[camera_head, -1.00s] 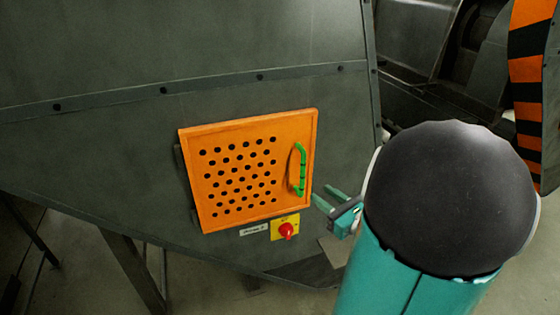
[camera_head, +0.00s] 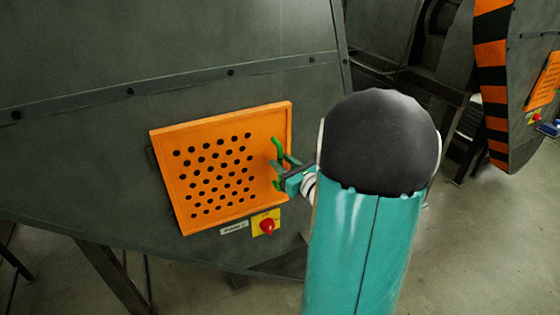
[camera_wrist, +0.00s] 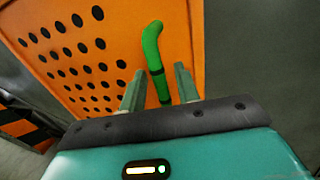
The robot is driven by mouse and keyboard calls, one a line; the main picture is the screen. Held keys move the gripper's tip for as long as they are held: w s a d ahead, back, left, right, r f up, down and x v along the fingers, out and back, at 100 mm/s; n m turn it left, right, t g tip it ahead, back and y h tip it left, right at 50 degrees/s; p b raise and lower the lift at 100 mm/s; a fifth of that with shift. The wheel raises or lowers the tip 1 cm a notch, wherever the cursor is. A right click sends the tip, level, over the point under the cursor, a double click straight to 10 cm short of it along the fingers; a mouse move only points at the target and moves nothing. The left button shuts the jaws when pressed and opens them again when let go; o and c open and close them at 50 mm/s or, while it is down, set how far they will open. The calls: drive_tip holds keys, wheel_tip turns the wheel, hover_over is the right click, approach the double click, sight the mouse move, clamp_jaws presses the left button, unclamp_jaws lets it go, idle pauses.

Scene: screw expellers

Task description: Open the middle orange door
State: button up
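The orange door (camera_head: 215,200) is a perforated panel on the dark grey machine wall, and it looks closed. Its green handle (camera_head: 277,147) stands upright along the right side. In the head view my gripper (camera_head: 282,172) is at the handle, hiding its middle part. In the wrist view the door (camera_wrist: 110,25) fills the upper left and the handle (camera_wrist: 153,50) runs down between my two fingers (camera_wrist: 160,88). The fingers are apart, one on each side of the handle, with gaps visible. The handle's lower end is hidden behind my gripper.
A red knob on a yellow plate (camera_head: 266,225) sits just below the door, beside a small white label (camera_head: 234,228). Another machine with an orange-and-black striped edge (camera_head: 492,80) and an orange door (camera_head: 545,82) stands at the right. Open floor (camera_head: 480,250) lies between.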

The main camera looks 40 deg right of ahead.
drive_tip(key=shift+w, duration=0.7)
drive_tip(key=shift+c, duration=0.2)
clamp_jaws()
drive_tip(key=shift+s, duration=0.15)
